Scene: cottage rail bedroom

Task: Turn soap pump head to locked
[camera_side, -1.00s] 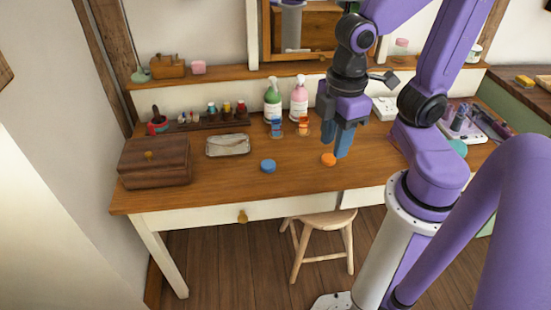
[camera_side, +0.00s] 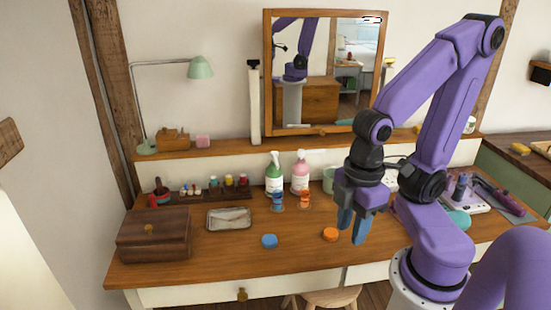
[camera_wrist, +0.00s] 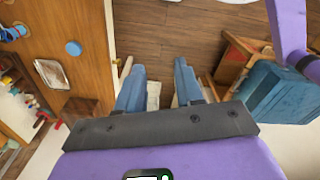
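Two pump bottles stand upright at the back of the wooden desk in the side view: a green one (camera_side: 274,180) and a pink one (camera_side: 300,178), both with white pump heads. The lock position of the heads is too small to tell. My gripper (camera_side: 351,236) hangs fingers-down to the right of and nearer than the bottles, by the desk's front part, and touches neither. In the wrist view its blue fingers (camera_wrist: 159,65) are apart with nothing between them. The bottles do not show clearly there.
Small blue and orange cups (camera_side: 305,200) stand just before the bottles. A blue disc (camera_side: 269,241) and an orange disc (camera_side: 330,234) lie nearer. A tray (camera_side: 229,219) and brown box (camera_side: 154,235) are left. A mirror (camera_side: 322,70) stands behind. The desk's front middle is mostly clear.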

